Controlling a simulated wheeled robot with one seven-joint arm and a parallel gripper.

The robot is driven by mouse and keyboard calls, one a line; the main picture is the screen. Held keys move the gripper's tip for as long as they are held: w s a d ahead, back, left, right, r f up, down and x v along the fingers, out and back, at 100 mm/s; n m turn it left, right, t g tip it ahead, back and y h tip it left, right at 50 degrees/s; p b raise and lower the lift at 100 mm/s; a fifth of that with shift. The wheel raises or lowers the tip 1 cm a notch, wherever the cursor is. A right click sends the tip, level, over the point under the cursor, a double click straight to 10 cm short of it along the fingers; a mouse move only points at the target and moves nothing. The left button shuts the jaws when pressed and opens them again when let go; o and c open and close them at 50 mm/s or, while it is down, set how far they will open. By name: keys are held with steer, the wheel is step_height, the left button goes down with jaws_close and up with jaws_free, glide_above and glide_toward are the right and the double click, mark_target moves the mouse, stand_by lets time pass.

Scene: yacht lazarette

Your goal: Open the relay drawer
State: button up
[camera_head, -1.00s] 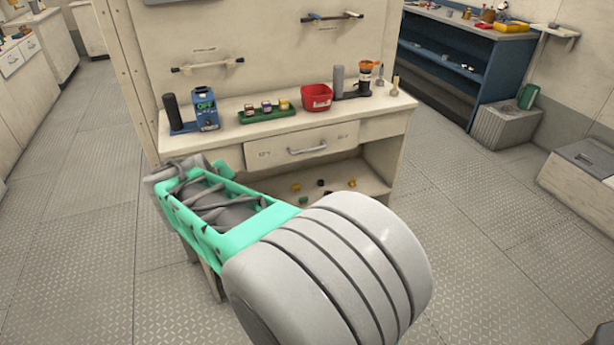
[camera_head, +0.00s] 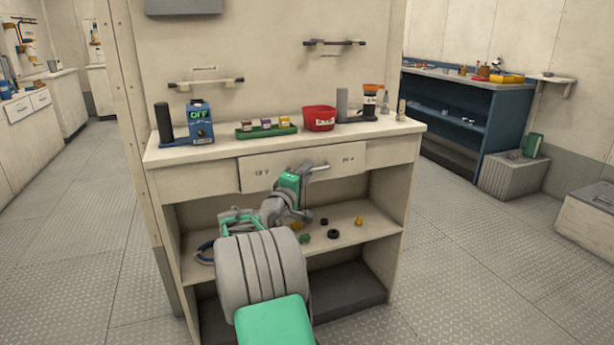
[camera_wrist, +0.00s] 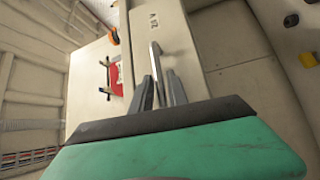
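The relay drawer (camera_head: 262,170) is a pale panel under the bench top, and its front looks flush or nearly so. Its grey bar handle (camera_head: 319,167) shows just past my gripper (camera_head: 306,178) in the head view. In the wrist view, the drawer front (camera_wrist: 165,22) fills the upper middle. The handle (camera_wrist: 155,62) runs between the two grey fingers of my gripper (camera_wrist: 160,90). The fingers look apart, one on each side of the bar, with a small gap on the right. Part of the handle is hidden behind my gripper in the head view.
The open shelf below (camera_head: 345,222) holds several small parts.

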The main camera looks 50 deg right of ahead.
steer(key=shift+w+d, duration=0.1)
steer(key=shift+d, duration=0.2)
steer(key=shift+c, duration=0.3)
jaws_close()
stand_by(0.9)
